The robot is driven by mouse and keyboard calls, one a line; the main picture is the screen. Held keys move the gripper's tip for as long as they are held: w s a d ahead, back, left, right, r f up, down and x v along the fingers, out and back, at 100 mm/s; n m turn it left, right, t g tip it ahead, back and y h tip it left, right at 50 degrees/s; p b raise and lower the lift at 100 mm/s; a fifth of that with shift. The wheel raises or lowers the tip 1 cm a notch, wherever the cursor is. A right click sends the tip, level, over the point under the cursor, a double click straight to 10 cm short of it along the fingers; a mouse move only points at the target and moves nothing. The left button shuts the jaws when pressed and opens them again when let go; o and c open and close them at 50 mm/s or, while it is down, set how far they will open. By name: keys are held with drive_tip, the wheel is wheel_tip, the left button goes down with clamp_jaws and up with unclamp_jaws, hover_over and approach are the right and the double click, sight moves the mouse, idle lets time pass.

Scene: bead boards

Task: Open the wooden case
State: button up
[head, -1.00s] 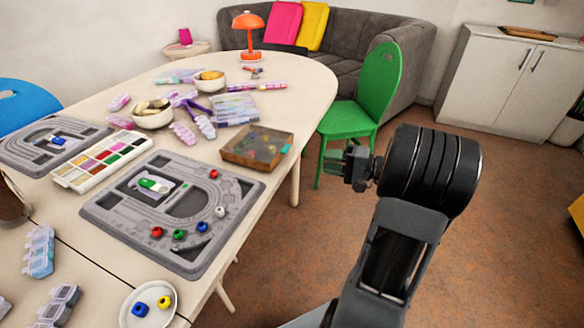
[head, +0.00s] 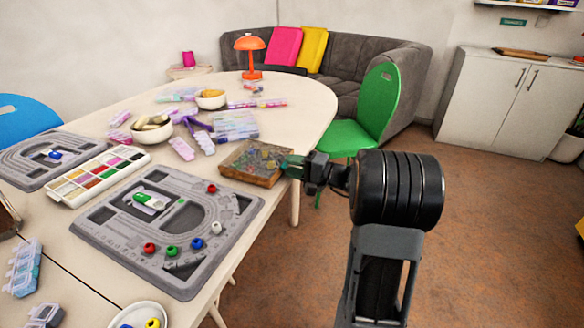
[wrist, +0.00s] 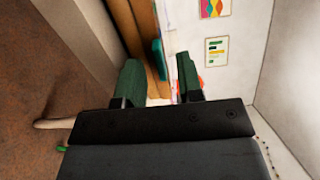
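The wooden case (head: 246,166) lies on the table near its right edge. It has brown sides and a see-through top with beads showing under it. The lid looks down. In the wrist view the case's brown side (wrist: 146,40) runs up past the fingers, with a teal tab (wrist: 158,58) in the gap between them. My gripper (head: 290,162) is at the right side of the case. Its two green fingers stand apart around the tab in the wrist view (wrist: 158,80). I cannot tell whether they touch it. In the head view the fingers hide the tab.
A grey bead board (head: 235,235) with several beads lies in front of the case. Purple bead boxes (head: 236,125) and white bowls (head: 211,101) are behind it. A green chair (head: 380,105) stands close behind my arm. The floor to the right is open.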

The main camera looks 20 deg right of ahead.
drive_tip(key=shift+w+a, duration=0.2)
drive_tip(key=shift+w, duration=0.05)
clamp_jaws()
idle(0.5)
